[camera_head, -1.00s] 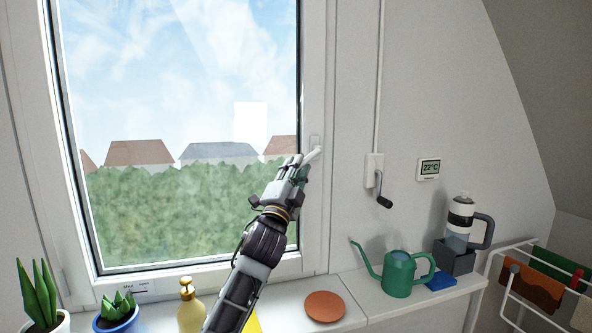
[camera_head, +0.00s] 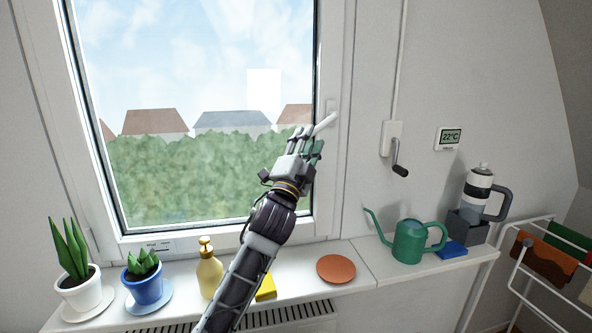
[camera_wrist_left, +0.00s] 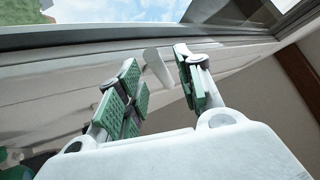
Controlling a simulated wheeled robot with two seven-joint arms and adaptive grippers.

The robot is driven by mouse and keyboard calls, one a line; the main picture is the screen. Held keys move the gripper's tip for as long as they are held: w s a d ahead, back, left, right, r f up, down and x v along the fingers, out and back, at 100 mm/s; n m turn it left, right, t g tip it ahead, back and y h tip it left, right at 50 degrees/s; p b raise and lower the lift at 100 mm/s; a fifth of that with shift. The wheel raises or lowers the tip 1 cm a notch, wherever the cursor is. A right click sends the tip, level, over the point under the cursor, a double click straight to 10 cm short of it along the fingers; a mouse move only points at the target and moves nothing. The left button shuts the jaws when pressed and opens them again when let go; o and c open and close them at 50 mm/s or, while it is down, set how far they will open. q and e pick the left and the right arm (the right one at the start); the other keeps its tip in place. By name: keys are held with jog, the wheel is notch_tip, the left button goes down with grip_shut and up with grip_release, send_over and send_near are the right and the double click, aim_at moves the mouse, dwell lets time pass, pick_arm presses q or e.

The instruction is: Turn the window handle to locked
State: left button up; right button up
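The white window handle (camera_head: 324,123) sits on the right side of the window frame. It slants down and left from its mount, towards my fingers. My left gripper (camera_head: 305,144) is just below the handle, its fingers pointing up at it. In the left wrist view the green-padded fingers (camera_wrist_left: 160,85) are spread apart. The handle (camera_wrist_left: 155,64) shows in the gap between them, towards the tips, and I see no clear contact. My right gripper is in neither view.
The sill holds two potted plants (camera_head: 143,280), a yellow soap bottle (camera_head: 209,273), a yellow block (camera_head: 266,288), a terracotta disc (camera_head: 336,268) and a green watering can (camera_head: 408,243). A crank (camera_head: 398,165) hangs on the wall to the right. A drying rack (camera_head: 520,255) stands far right.

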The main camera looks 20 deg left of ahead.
pick_arm(q)
jog(key=v, duration=0.9)
dwell(0.4)
